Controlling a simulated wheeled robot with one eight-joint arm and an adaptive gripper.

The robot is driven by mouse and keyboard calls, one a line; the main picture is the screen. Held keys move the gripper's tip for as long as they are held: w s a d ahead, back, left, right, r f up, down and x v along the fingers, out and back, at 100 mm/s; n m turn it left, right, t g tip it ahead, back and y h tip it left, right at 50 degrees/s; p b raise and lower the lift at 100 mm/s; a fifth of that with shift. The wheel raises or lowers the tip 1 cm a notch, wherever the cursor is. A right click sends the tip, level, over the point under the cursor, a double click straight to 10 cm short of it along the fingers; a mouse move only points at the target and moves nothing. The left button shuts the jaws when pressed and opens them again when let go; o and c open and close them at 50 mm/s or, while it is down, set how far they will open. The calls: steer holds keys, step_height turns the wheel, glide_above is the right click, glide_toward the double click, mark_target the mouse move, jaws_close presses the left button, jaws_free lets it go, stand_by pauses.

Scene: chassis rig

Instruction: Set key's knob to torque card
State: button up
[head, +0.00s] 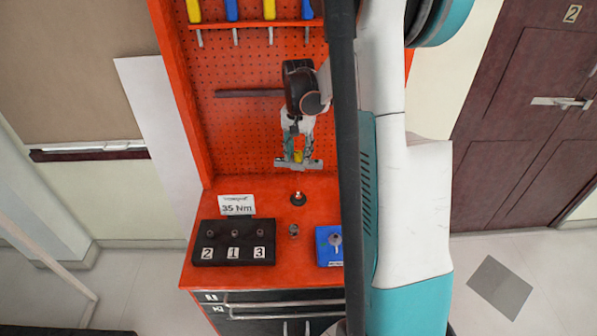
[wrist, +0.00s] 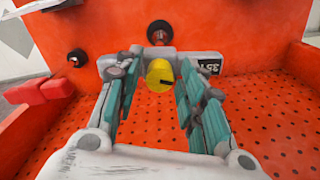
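The key has a grey crossbar handle (head: 298,164) and a yellow knob (head: 299,156) on top. It stands above a small dark round base (head: 298,199) on the red bench; its shaft is barely visible. In the wrist view the yellow knob (wrist: 159,75) carries a dark mark and sits in front of the grey crossbar (wrist: 205,64). My gripper (head: 298,150) points down, with its fingers on either side of the knob. In the wrist view my gripper (wrist: 160,80) looks open, with narrow gaps beside the knob. The white torque card (head: 237,205) reads 35 Nm.
A black block (head: 233,242) with sockets labelled 2, 1, 3 stands at the bench's left front. A small metal piece (head: 293,230) and a blue block (head: 329,246) are to its right. A red pegboard (head: 245,120) with hanging screwdrivers rises behind. My arm hides the bench's right side.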

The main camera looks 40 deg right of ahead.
steer(key=n, duration=0.4)
steer(key=shift+n, duration=0.4)
steer(key=n, duration=0.5)
steer(key=shift+n+b, duration=0.3)
steer(key=shift+b, duration=0.1)
steer(key=c, duration=0.7)
steer(key=shift+m, duration=0.9)
steer(key=o, duration=0.7)
steer(key=shift+m, duration=0.3)
